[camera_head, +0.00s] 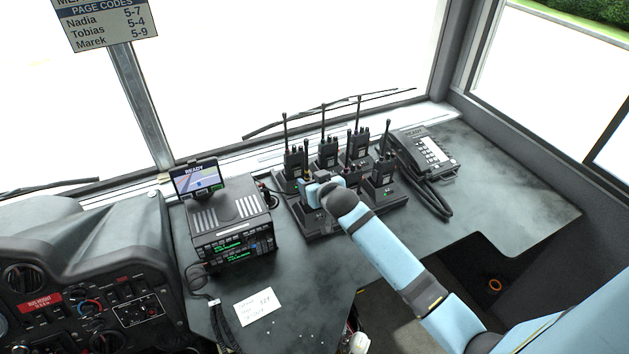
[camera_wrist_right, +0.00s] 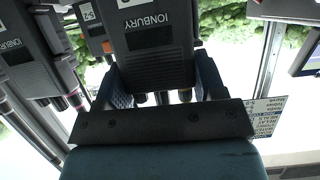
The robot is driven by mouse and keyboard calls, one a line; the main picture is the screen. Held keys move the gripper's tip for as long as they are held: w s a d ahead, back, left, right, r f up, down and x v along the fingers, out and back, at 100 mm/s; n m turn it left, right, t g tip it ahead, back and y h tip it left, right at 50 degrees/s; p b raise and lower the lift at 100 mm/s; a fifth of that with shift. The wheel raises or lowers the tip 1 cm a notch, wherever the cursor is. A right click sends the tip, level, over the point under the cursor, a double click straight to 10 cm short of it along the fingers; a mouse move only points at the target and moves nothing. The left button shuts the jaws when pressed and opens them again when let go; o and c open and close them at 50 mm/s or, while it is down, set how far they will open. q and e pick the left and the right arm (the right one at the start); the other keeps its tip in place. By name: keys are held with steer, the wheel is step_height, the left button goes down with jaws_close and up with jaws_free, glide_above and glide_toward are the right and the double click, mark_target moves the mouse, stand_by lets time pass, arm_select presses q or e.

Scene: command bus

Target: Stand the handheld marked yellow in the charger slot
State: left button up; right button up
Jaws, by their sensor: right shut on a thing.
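A black multi-slot charger (camera_head: 325,236) sits on the dashboard, with several black handhelds with antennas standing in it. My right gripper (camera_head: 312,184) is over the charger's front-left part. In the right wrist view, my right gripper (camera_wrist_right: 157,88) is shut on a black handheld (camera_wrist_right: 158,38) labelled IONBURY, with a finger on each side and its knobs towards my palm. In the head view my gripper and wrist mostly hide this handheld. I cannot make out a clear yellow mark on it, or whether its base is seated in a slot. My left gripper is not in view.
Other handhelds (camera_wrist_right: 32,52) stand close beside the held one. A radio unit (camera_head: 232,225) with a small screen (camera_head: 196,180) is left of the charger. A corded phone (camera_head: 425,153) is at its right. A white note (camera_head: 257,306) lies in front; the dashboard's right end is clear.

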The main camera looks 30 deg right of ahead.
steer(key=shift+f, duration=0.3)
stand_by(0.6)
steer(key=o, duration=1.4)
steer(key=shift+f, duration=0.1)
steer(key=v, duration=1.4)
steer(key=shift+b, duration=0.3)
steer(key=s+a+f+n+y+p, duration=0.1)
steer(key=s+a+f+p, duration=0.1)
steer(key=s, duration=0.4)
steer(key=s+a+f+n+g+y+p, duration=0.1)
steer(key=s+a+f+p, duration=0.1)
steer(key=s+a+f, duration=0.3)
steer(key=s+a+f+n+g+y+p, duration=0.1)
steer(key=s+a+f, duration=0.3)
steer(key=s, duration=0.5)
steer(key=shift+a+n+y+p, duration=0.1)
steer(key=shift+n+y+p, duration=0.2)
steer(key=shift+y+p, duration=0.35)
steer(key=shift+s+f, duration=0.1)
steer(key=shift+f, duration=0.05)
